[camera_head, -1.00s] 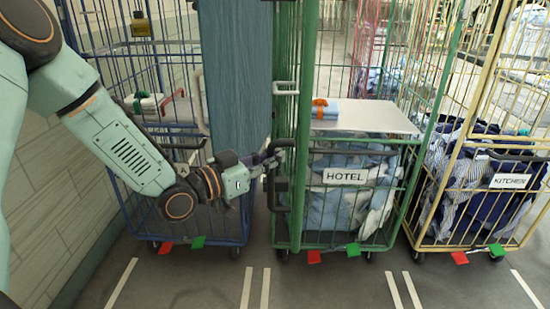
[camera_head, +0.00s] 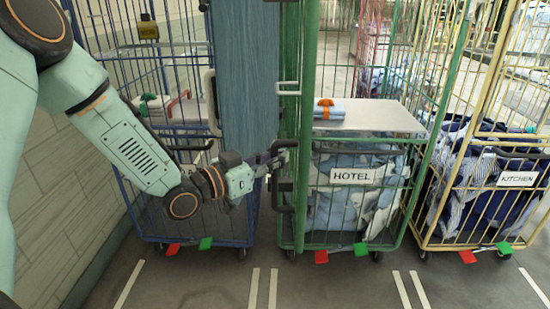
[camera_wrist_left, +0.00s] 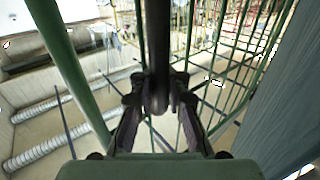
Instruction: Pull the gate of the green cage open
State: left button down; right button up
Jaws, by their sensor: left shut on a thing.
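The green cage (camera_head: 400,210) stands in the middle of the head view with a HOTEL sign on its front. Its gate (camera_head: 303,100) shows nearly edge-on as green bars on the cage's left side. A black handle (camera_head: 283,208) is on that gate. My left gripper (camera_head: 279,160) comes in from the left and is shut on the handle's upper part. In the left wrist view the dark handle bar (camera_wrist_left: 157,50) runs between the two fingers of my gripper (camera_wrist_left: 158,100). Whether the gate is ajar is hard to tell. My right gripper is not in view.
A blue cage (camera_head: 185,215) stands at left, beside a blue panel (camera_head: 245,70). A yellow cage (camera_head: 435,225) with a KITCHEN sign stands at right. Red and green pedals sit low on the cages. The floor (camera_head: 330,290) in front is clear.

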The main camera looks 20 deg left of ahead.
pick_arm(q)
jog(key=shift+s+a+f, duration=0.15)
jog(key=shift+s+a, duration=0.1)
jog(key=shift+s, duration=0.1)
jog(key=c, duration=1.8)
grip_release()
jog(key=o, duration=0.5)
jog(key=shift+d+r, duration=0.25)
jog(key=shift+d, duration=0.15)
jog(key=v, duration=0.7)
jog(key=shift+s+a, duration=0.15)
jog(key=shift+a, duration=0.4)
jog(key=shift+d, duration=0.2)
jog(key=shift+a+f, duration=0.1)
jog(key=shift+a, duration=0.1)
